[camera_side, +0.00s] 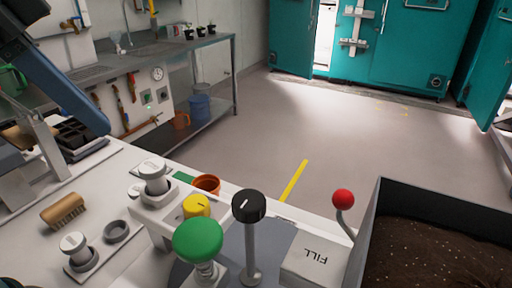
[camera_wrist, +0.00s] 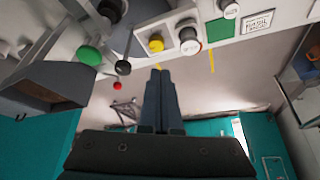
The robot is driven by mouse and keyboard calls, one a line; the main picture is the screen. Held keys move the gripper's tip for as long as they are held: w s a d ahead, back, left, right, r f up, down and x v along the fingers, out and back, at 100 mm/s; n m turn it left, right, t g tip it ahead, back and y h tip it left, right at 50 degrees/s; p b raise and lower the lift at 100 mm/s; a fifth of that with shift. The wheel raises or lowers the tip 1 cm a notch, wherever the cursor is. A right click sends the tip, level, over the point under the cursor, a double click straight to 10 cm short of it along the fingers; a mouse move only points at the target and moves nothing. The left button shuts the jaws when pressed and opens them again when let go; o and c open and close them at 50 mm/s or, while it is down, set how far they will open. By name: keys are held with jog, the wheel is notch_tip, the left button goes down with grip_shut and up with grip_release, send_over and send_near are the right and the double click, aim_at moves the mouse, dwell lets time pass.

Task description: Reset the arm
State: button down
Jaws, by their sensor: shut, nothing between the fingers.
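My gripper (camera_wrist: 160,71) shows in the wrist view, its two dark fingers shut together with nothing between them. The fingers point toward the bench edge, and the picture there is turned about upside down. The fingertips appear just below the yellow knob (camera_wrist: 156,43) in that picture; how far apart they are in depth I cannot tell. In the side view a blue link of my arm (camera_side: 62,98) shows at the upper left. My gripper cannot be made out there.
A soil bin (camera_side: 383,215) stands at right. Teal chambers (camera_side: 408,50) stand across open floor.

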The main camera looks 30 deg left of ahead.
jog(key=s+a+f+n+y, duration=0.1)
jog(key=a+f+n, duration=0.1)
jog(key=f, duration=0.5)
jog(key=s+a+f+n+t+y, duration=0.1)
jog(key=s+a+f+n, duration=0.1)
jog(key=a+f, duration=0.3)
notch_tip(320, 180, down, 2)
jog(key=shift+a+f+n, duration=0.1)
jog(key=shift+a+n, duration=0.05)
jog(key=shift+n, duration=0.65)
jog(key=c, duration=1.5)
grip_release()
jog(key=shift+c, duration=0.2)
